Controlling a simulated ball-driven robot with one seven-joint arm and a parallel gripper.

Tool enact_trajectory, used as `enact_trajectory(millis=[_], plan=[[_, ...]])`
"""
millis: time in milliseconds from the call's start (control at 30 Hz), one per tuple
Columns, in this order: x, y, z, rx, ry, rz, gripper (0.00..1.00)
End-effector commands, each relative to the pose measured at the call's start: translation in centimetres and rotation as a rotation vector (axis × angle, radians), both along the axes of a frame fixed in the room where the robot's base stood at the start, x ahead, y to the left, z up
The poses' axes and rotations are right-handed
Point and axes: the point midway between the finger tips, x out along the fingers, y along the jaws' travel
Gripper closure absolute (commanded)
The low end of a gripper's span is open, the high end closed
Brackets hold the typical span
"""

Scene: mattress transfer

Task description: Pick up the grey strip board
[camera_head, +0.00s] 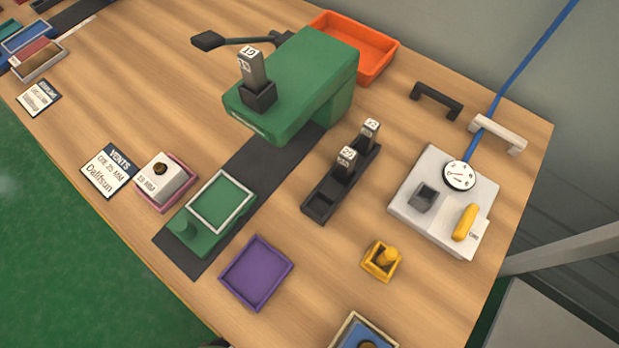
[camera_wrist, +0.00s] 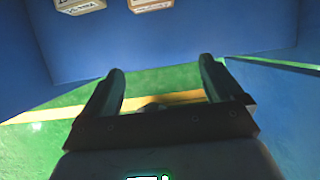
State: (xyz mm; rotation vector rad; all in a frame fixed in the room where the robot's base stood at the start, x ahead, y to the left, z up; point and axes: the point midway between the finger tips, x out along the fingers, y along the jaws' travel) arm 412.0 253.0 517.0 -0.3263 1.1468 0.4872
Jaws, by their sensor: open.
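I cannot single out a grey strip board in either view. In the head view, a dark grey strip-shaped holder (camera_head: 318,205) lies on the table with two upright labelled blocks (camera_head: 345,163) in it. A light grey square plate (camera_head: 408,205) to its right carries a round gauge. My gripper (camera_wrist: 162,67) is open in the wrist view, its two dark fingers wide apart with nothing held between them. The gripper is not visible in the head view.
The wooden table (camera_head: 330,300) bears a green press (camera_head: 310,75), an orange tray (camera_head: 372,50), a purple tray (camera_head: 256,273) and a yellow box (camera_head: 381,262). In the wrist view, blue walls (camera_wrist: 160,45) surround green floor with a yellow stripe (camera_wrist: 45,115); labelled boxes (camera_wrist: 80,5) show above.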

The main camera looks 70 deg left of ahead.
Motion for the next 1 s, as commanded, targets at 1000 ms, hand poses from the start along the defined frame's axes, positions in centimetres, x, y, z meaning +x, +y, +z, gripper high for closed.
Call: enact_trajectory(millis=[1000], plan=[[10.3, 6.3, -0.2, 0.003, -0.001, -0.005, 0.06]])
